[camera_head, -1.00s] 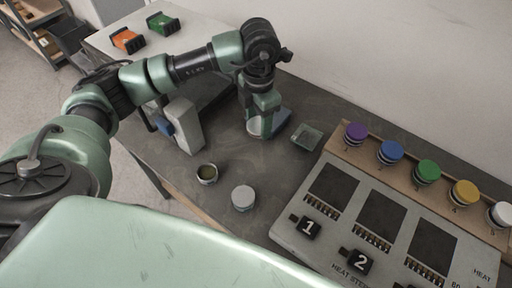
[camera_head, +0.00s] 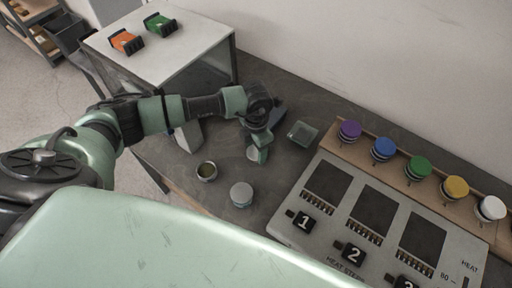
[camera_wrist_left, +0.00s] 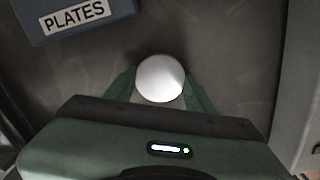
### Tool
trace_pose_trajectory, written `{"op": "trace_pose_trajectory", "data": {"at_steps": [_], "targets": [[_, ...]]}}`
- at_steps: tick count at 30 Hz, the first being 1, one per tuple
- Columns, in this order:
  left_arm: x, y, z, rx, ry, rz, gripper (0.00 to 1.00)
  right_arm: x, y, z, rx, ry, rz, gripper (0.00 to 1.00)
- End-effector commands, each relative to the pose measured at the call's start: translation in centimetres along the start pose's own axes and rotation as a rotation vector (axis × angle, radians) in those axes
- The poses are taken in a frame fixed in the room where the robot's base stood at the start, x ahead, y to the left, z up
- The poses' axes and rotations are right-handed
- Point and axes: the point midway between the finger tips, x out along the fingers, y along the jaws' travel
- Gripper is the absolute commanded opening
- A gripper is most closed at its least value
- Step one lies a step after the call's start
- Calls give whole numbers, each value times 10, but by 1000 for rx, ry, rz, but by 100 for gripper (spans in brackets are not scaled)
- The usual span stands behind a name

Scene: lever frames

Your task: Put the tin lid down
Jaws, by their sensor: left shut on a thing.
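My left gripper (camera_head: 259,150) is shut on the tin lid (camera_head: 252,154), a pale round disc, over the dark bench. In the left wrist view the lid (camera_wrist_left: 160,78) sits flat-side up between the green fingers. I cannot tell whether it touches the bench. An open tin (camera_head: 207,171) with greenish contents stands to the left and nearer. A closed tin (camera_head: 241,195) with a pale top stands nearer, below the gripper in the picture. My right gripper is not in view.
The numbered heat panel (camera_head: 330,214) and a rack of coloured-topped jars (camera_head: 419,168) fill the right. Bare bench surrounds the lid.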

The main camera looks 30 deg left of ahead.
Motion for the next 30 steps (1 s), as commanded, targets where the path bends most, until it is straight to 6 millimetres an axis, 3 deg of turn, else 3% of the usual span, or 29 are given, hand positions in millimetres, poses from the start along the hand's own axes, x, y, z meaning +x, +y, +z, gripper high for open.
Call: {"op": "trace_pose_trajectory", "data": {"at_steps": [7, 8, 10, 23, 30], "targets": [[4, 0, 0, 0, 0, 0, 16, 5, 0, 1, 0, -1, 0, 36], [3, 0, 0, 0, 0, 0, 60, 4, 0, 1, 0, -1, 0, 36], [2, 0, 0, 0, 0, 0, 76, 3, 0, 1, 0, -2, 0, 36], [-5, 1, 1, 0, -3, 1, 76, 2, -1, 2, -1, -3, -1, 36], [-50, 1, 1, 1, -5, 3, 76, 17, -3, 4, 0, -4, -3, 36]]}}
